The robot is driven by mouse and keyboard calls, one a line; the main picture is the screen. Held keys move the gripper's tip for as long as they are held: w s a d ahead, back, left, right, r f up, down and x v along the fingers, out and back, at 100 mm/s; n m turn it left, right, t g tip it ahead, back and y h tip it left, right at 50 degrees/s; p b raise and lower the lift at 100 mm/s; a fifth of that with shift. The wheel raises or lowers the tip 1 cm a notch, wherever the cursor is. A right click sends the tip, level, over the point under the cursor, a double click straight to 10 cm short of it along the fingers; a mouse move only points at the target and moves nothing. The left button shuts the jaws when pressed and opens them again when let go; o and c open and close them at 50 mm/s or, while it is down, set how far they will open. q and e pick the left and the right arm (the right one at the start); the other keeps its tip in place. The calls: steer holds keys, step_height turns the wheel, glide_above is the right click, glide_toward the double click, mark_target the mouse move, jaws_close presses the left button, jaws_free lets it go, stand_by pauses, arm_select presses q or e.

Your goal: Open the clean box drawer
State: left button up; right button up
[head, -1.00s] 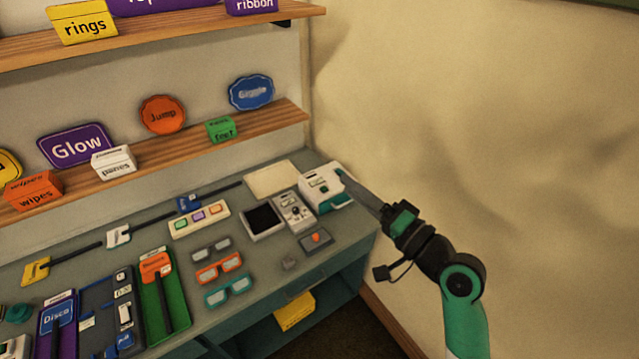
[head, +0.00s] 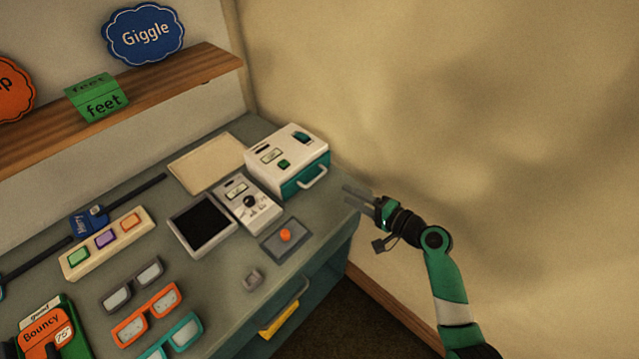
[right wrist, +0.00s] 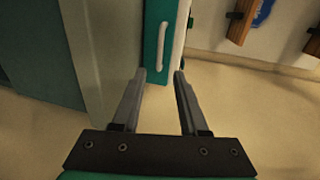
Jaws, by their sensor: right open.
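The clean box (head: 287,153) is a white box with teal buttons on top, at the back right corner of the counter in the head view. Its teal drawer front (head: 306,178) has a pale bar handle (head: 313,178) and looks shut. My right gripper (head: 346,192) is open and empty, just right of the drawer front and apart from it. In the right wrist view the upright handle (right wrist: 161,46) shows ahead, between and beyond the two open fingertips (right wrist: 160,74). My left gripper is not in view.
A beige sheet (head: 205,163) lies behind. The wall (head: 480,120) stands close on the right.

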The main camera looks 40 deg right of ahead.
mark_target(318, 179)
steer(key=shift+w+a+f, duration=0.1)
steer(key=shift+w+f, duration=0.05)
steer(key=shift+w, duration=0.2)
steer(key=b+x, duration=0.4)
steer(key=x, duration=0.6)
steer(key=shift+s, duration=0.1)
steer(key=shift+w+a, duration=0.1)
steer(key=shift+w, duration=0.4)
jaws_close()
